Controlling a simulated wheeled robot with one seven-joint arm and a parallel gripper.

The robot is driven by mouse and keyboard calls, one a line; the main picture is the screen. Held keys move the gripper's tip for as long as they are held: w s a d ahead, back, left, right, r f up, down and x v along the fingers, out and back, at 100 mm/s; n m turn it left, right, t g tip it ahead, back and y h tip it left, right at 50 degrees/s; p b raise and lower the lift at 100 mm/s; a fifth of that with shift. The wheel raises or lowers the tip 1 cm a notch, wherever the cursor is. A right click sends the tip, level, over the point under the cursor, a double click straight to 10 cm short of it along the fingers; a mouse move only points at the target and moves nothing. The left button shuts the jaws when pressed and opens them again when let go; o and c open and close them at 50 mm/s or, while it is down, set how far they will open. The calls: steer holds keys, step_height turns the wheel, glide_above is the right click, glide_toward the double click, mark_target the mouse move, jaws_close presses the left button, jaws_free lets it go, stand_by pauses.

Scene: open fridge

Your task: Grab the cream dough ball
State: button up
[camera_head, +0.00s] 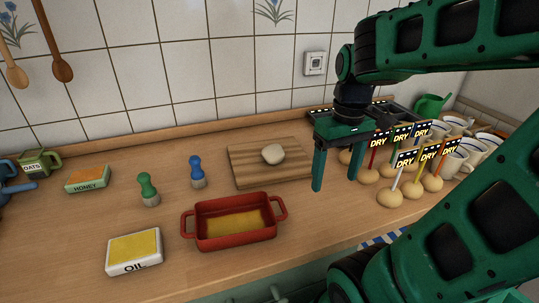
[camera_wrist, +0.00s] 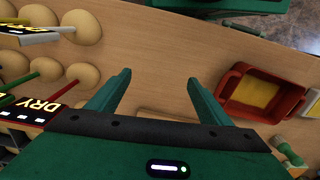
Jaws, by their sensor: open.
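The cream dough ball (camera_head: 273,154) rests on the wooden cutting board (camera_head: 244,180) near the back of the counter. My gripper (camera_head: 336,184) is to the right of the board, above the counter, with its two green fingers apart and pointing down. It is empty and does not touch the dough ball. In the wrist view my gripper (camera_wrist: 160,88) is open over bare counter. An edge of the board (camera_wrist: 165,114) shows beyond the fingers, and the dough ball is not visible there.
A red baking dish (camera_head: 236,238) stands in front of the board. Green (camera_head: 149,190) and blue (camera_head: 197,173) brushes are left of it. Several dough-like balls with DRY signs (camera_head: 390,196) and white mugs (camera_head: 470,152) crowd the right. An oil tub (camera_head: 134,251) and honey box (camera_head: 88,178) stand left.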

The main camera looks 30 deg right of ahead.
steer(key=w+r+n, duration=0.4)
steer(key=w+n, duration=0.5)
steer(key=w, duration=0.3)
steer(key=n, duration=0.7)
glide_toward(273, 146)
steer(key=shift+s+f, duration=0.35)
steer(key=shift+s, duration=0.25)
steer(key=shift+w+a, duration=0.2)
steer(key=shift+w, duration=0.1)
step_height(273, 146, down, 4)
steer(key=shift+w+f, duration=0.1)
steer(key=shift+f, duration=0.15)
steer(key=shift+w+d+f, duration=0.1)
steer(key=shift+f, duration=1.45)
steer(key=shift+w+d+f, duration=0.1)
steer(key=shift+f, duration=1.45)
steer(key=shift+c, duration=0.6)
steer(key=c, duration=1)
